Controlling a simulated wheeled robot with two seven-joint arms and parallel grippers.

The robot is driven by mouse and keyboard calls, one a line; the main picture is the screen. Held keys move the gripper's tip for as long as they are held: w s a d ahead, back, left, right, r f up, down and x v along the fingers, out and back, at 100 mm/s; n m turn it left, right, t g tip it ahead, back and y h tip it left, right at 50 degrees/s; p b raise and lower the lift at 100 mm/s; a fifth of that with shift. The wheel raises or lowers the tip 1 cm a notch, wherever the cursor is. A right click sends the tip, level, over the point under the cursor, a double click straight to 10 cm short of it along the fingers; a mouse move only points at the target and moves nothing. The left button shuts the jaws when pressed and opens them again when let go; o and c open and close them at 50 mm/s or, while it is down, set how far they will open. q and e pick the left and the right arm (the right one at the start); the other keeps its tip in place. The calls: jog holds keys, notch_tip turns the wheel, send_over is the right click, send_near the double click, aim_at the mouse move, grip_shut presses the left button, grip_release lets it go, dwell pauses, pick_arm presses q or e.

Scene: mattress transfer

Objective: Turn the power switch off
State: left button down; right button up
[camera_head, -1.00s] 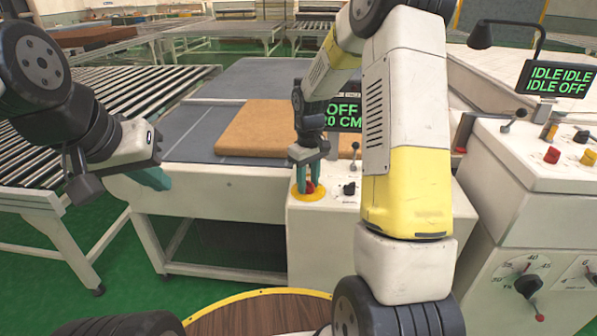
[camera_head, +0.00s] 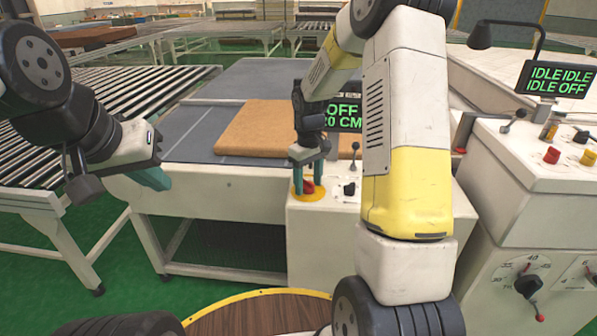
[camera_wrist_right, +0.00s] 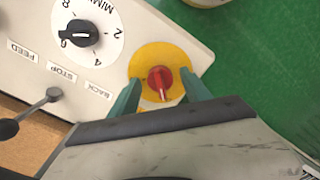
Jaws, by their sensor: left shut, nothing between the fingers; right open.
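The power switch appears to be the red knob (camera_head: 308,187) on a round yellow plate (camera_head: 301,196), at the left front of the white control box (camera_head: 325,235). In the right wrist view the red knob (camera_wrist_right: 160,83) has a pale mark pointing down in the picture, and the yellow plate (camera_wrist_right: 163,58) surrounds it. My right gripper (camera_head: 308,183) is open with its green fingers on either side of the knob. Whether they touch it cannot be told. My left gripper (camera_head: 160,180) is shut and empty, left of the box.
A black dial (camera_wrist_right: 80,33) and a small lever (camera_wrist_right: 35,103) sit near the knob on the same panel. A display (camera_head: 345,116), partly hidden by my right arm, reads OFF and 20 CM. A brown mattress piece (camera_head: 255,128) lies on the table behind.

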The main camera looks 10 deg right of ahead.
aim_at(308, 182)
notch_tip(308, 182, up, 8)
jog(key=shift+f, duration=0.2)
jog(key=shift+r, duration=0.1)
jog(key=shift+s+r, duration=0.15)
jog(key=shift+r, duration=0.1)
jog(key=s+r+m+t, duration=0.2)
jog(key=s+r+t, duration=0.1)
jog(key=s+r, duration=0.7)
jog(key=s+a+r+m+t+y, duration=0.2)
jog(key=s+r+m+t, duration=0.1)
jog(key=s, duration=1.1)
jog(key=shift+r, duration=0.2)
